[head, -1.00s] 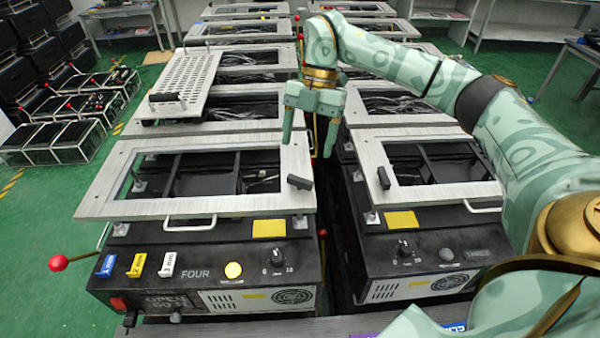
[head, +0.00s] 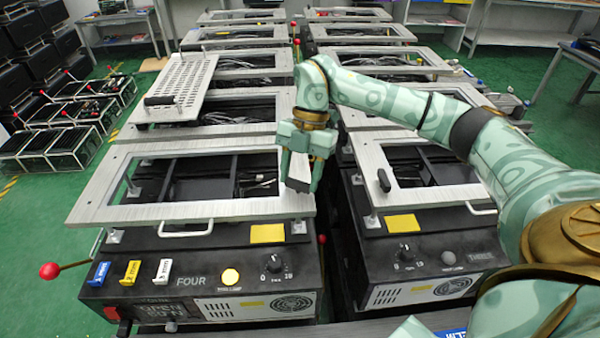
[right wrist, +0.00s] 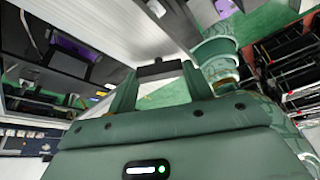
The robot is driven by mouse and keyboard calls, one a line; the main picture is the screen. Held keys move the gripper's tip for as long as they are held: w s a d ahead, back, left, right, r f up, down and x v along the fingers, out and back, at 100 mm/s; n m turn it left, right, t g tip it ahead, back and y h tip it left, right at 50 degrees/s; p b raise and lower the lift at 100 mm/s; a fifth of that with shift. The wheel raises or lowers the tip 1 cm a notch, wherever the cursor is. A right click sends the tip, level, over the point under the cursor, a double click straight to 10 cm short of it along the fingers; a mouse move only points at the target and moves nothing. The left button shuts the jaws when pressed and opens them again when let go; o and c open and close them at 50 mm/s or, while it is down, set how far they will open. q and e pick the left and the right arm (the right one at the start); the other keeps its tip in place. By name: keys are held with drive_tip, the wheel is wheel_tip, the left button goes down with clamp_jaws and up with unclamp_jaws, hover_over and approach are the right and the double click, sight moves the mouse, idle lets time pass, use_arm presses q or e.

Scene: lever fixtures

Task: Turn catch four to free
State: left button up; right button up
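The box marked FOUR (head: 190,281) stands at front left under a pale metal frame (head: 190,212). Catch four, a small black bar (head: 298,187), is at the frame's front right corner, largely hidden by my right gripper (head: 301,180) in the head view. In the right wrist view the black bar (right wrist: 160,70) lies between the fingertips of my right gripper (right wrist: 160,80), which are spread to either side of it. Whether the fingers touch it I cannot tell. My left gripper is not in view.
Box THREE (head: 430,258) stands to the right, with its own black catch (head: 384,180) on its frame. A narrow dark gap separates the two rows of boxes. A red-knobbed lever (head: 50,270) sticks out left of box FOUR.

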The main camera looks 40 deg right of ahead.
drive_tip(key=shift+r, duration=0.1)
drive_tip(key=shift+r+n+p, duration=0.2)
drive_tip(key=shift+n+p, duration=0.5)
drive_tip(key=shift+p, duration=0.35)
drive_tip(key=shift+w+a+n+g+h+p, duration=0.1)
drive_tip(key=shift+n+g+h+p, duration=0.25)
drive_tip(key=shift+n+p, duration=0.4)
drive_tip(key=shift+w+f+n+g+h+p, duration=0.1)
drive_tip(key=shift+n+g+h+p, duration=0.15)
drive_tip(key=shift+n+p, duration=0.45)
drive_tip(key=shift+w+f+n+g+h+p, duration=0.1)
drive_tip(key=shift+n+g+h+p, duration=0.1)
drive_tip(key=shift+n+p, duration=0.5)
drive_tip(key=shift+a, duration=0.1)
drive_tip(key=shift+n, duration=0.25)
drive_tip(key=o, duration=1)
drive_tip(key=shift+s, duration=0.1)
